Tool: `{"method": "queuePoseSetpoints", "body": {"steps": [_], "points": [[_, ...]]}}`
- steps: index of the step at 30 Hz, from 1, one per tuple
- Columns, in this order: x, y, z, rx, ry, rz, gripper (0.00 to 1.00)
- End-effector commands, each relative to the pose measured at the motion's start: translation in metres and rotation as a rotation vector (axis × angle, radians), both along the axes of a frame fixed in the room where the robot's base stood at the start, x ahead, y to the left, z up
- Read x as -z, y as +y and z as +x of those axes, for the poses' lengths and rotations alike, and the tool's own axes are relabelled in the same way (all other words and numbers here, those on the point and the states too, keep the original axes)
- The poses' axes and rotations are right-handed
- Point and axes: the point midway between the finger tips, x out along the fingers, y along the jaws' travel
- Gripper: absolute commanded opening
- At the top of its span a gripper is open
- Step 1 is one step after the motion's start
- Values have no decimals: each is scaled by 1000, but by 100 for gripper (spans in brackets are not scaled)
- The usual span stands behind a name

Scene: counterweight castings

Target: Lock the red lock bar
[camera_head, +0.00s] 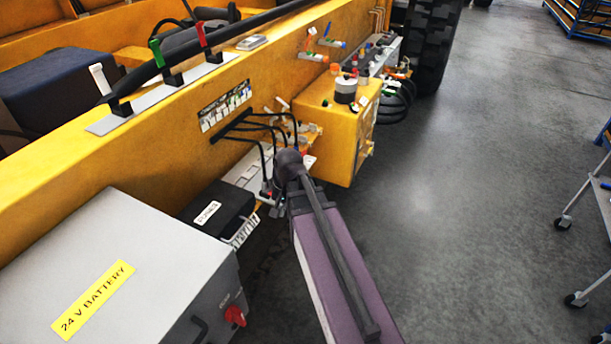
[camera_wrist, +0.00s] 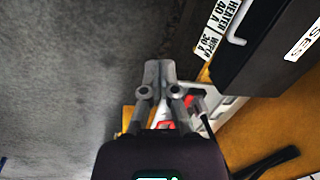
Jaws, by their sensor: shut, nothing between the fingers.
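My gripper (camera_wrist: 158,72) is shut and empty in the wrist view, its fingertips together over the grey floor. Behind and beside its fingers show small red parts (camera_wrist: 196,106) on a pale bracket, partly hidden by the fingers. I cannot tell for sure which of them is the red lock bar. In the head view my gripper (camera_head: 271,208) is by the frame's side, below several black cables, near a small patch of red and white parts. My arm hides much of that spot.
A black fuse box (camera_head: 207,216) with a white label sits left of my gripper; it also shows in the wrist view (camera_wrist: 275,50). A grey battery box (camera_head: 130,270) with a red knob (camera_head: 235,316) stands nearer. A yellow box (camera_head: 335,135) is beyond.

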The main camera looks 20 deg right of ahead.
Motion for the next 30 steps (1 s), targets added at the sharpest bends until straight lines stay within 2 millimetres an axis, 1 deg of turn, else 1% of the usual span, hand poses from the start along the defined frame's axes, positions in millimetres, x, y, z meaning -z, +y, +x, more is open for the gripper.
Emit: {"method": "queuePoseSetpoints", "body": {"steps": [1, 3, 8, 14, 15, 21, 24, 27, 30], "points": [[4, -13, 14, 96, 0, 31, 0], [5, -28, 27, 240, 2, 77, 0], [6, -65, 54, 562, 17, 192, 0], [6, -119, 85, 958, 54, 351, 0], [6, -131, 90, 1037, 64, 384, 0], [3, -190, 112, 1399, 128, 557, 0], [2, -214, 118, 1538, 161, 629, 0], [0, -232, 122, 1637, 188, 684, 0], [-2, -242, 124, 1698, 206, 719, 0]]}}
